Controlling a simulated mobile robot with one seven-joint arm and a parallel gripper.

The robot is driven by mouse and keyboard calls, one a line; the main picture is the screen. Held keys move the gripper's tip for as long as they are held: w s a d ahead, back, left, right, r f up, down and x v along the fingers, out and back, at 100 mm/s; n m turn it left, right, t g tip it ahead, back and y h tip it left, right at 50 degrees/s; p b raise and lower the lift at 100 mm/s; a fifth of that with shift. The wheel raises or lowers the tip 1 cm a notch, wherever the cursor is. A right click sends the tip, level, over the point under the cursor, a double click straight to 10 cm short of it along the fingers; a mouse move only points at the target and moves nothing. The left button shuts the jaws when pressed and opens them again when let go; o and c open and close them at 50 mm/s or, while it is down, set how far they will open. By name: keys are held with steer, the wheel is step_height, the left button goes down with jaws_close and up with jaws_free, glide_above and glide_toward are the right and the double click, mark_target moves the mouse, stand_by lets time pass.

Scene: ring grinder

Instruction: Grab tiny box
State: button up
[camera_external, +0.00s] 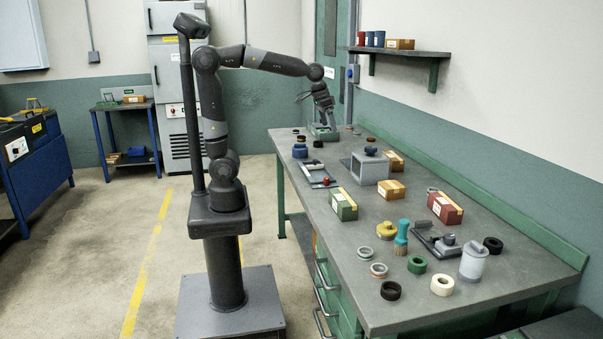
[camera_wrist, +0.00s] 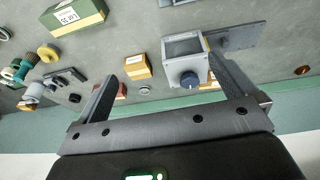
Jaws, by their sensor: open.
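Several boxes lie on the workbench (camera_external: 290,160); which one is the tiny box I cannot tell for certain. A small orange-brown box (camera_external: 391,189) lies mid-bench and shows in the wrist view (camera_wrist: 138,66). A similar box (camera_external: 394,161) lies behind the grey open-fronted block (camera_external: 369,168) and is partly hidden. A green box (camera_external: 343,204) and a red box (camera_external: 445,207) are larger. My gripper (camera_external: 313,98) is above the bench's far end, apart from these boxes. In the wrist view my gripper (camera_wrist: 162,68) is open and empty, its fingers spread wide.
The grey block with a blue knob (camera_wrist: 190,79) stands near the small boxes. Rings, a teal brush (camera_external: 401,236), a clamp (camera_external: 434,241) and a grey canister (camera_external: 473,261) crowd the near end. A wall shelf (camera_external: 405,52) overhangs the bench's back side. Bare bench separates many items.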

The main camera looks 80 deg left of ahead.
steer(key=w+d+f+g, duration=0.1)
steer(key=w+d+f, duration=0.15)
steer(key=w, duration=0.35)
steer(key=w+d+f+g, duration=0.1)
steer(key=w+d+f, duration=0.15)
steer(key=w, duration=0.45)
steer(key=g, duration=0.1)
glide_toward(392, 184)
steer(key=shift+s+d, duration=0.35)
steer(key=shift+s, duration=0.05)
steer(key=shift+w+d+f, duration=0.1)
steer(key=shift+f, duration=0.25)
step_height(392, 184, down, 5)
steer(key=shift+r, duration=0.1)
steer(key=shift+w+f, duration=0.15)
steer(key=shift+f, duration=1.3)
steer(key=shift+w+f, duration=0.1)
steer(key=shift+f, duration=1.4)
steer(key=shift+c, duration=0.4)
steer(key=shift+r, duration=0.1)
steer(key=c, duration=1)
